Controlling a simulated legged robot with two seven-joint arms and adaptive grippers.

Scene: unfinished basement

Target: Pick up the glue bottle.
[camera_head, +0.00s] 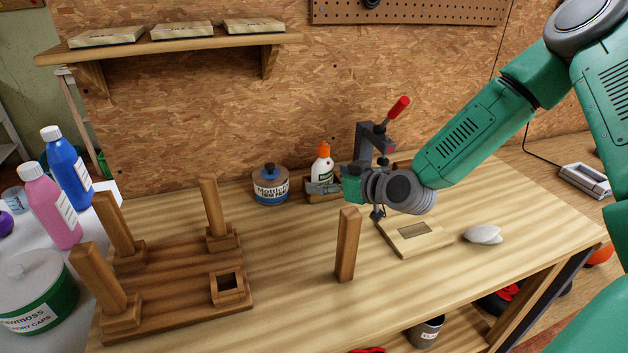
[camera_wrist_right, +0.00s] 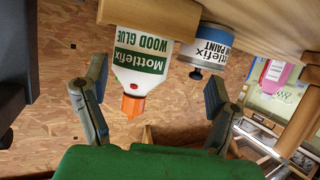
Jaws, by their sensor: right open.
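The glue bottle (camera_head: 322,163), white with an orange cap and a green label, stands upright at the back of the workbench. In the right wrist view the picture is upside down, and the bottle (camera_wrist_right: 141,62) reads "Mottlefix WOOD GLUE". Its base meets a wooden block (camera_wrist_right: 150,17). My right gripper (camera_head: 322,188) is beside the bottle in the head view and hides part of its lower body. In the wrist view the open fingers (camera_wrist_right: 157,75) lie on either side of the bottle, with gaps. My left gripper is out of view.
A red-handled clamp (camera_head: 373,143) rises close to my right gripper. A loose wooden leg (camera_head: 347,245) stands in front. An upturned stool frame (camera_head: 170,290) fills the left bench.

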